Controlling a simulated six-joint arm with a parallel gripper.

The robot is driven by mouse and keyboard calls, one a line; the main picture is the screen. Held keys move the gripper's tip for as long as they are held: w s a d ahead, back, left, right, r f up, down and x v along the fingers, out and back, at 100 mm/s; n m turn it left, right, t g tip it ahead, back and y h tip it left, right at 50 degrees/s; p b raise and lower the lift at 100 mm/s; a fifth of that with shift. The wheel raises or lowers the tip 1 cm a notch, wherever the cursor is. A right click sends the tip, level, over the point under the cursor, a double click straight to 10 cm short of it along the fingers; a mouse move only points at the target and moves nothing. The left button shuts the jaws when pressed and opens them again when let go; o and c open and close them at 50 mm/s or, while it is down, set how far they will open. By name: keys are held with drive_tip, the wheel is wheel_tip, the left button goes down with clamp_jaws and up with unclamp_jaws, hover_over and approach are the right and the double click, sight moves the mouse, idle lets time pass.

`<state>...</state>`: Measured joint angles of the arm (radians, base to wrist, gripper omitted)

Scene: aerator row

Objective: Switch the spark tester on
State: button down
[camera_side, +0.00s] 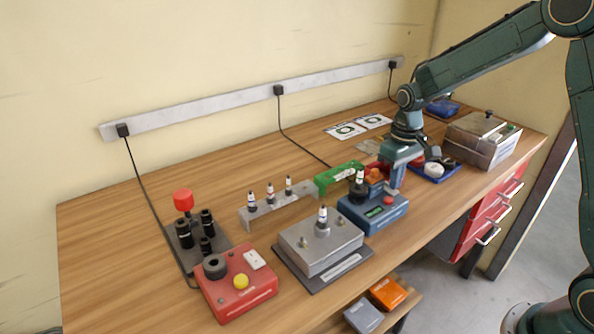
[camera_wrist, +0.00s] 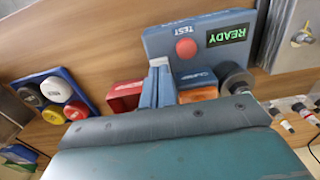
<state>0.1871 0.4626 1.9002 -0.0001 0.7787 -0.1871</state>
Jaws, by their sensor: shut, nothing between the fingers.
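A blue box (camera_side: 372,212) stands at the front of the bench, with a spark plug (camera_side: 359,178) upright in its dark round socket. In the wrist view the blue box (camera_wrist: 160,40) has a red button (camera_wrist: 185,48) marked TEST and a lit green display (camera_wrist: 228,35) reading READY. My gripper (camera_side: 394,187) is shut and empty, its tips close to the button. In the wrist view my gripper (camera_wrist: 160,63) is just short of the button; contact is not clear. A red box (camera_side: 236,283) with a yellow button and round black socket stands at the front left.
A grey metal block (camera_side: 320,246) with a plug stands left of the blue box. A rack (camera_side: 270,207) holds several plugs behind. A green box (camera_side: 337,176) is near my gripper. A blue tray (camera_wrist: 75,78) holds coloured round pieces. A metal box (camera_side: 480,140) stands at right.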

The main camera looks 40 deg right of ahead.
sight(394, 193)
drive_tip(key=shift+r, duration=3.05)
drive_tip(key=shift+r, duration=0.1)
drive_tip(key=s+a+r+t, duration=0.3)
drive_tip(key=s+a+r, duration=0.2)
drive_tip(key=s+r, duration=0.55)
drive_tip(key=s+a+t, duration=0.2)
drive_tip(key=s+a, duration=0.1)
drive_tip(key=s, duration=1.1)
drive_tip(key=shift+r+t, duration=0.2)
drive_tip(key=shift+t, duration=0.1)
